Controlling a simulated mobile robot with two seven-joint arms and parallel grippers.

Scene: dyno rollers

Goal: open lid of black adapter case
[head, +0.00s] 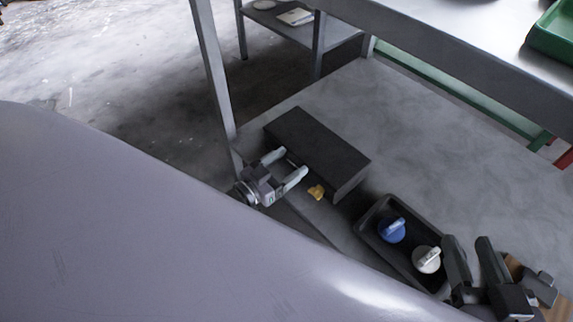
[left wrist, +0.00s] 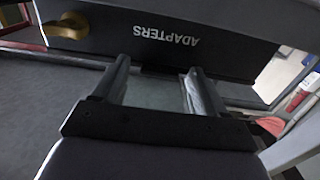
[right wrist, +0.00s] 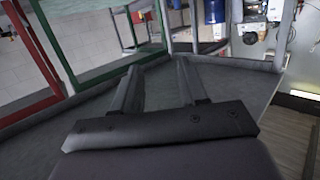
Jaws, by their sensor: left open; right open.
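The black adapter case (head: 318,148) sits closed on the lower grey shelf. Its front face, with the word ADAPTERS, fills the top of the left wrist view (left wrist: 165,38). A yellow latch (head: 316,191) is on its front, and it also shows in the left wrist view (left wrist: 66,26). My left gripper (head: 292,168) is open at the front of the case, to the left of the latch; whether it touches the case I cannot tell. My right gripper (head: 468,245) is open and empty, to the right of the black tray and away from the case.
A black tray (head: 371,236) holding a blue-knobbed piece (head: 392,229) and a white-knobbed piece (head: 427,259) stands right of the case. A table post (head: 211,70) rises behind the case's left end. The shelf (head: 440,150) behind the tray is clear. The upper tabletop (head: 460,35) overhangs the back.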

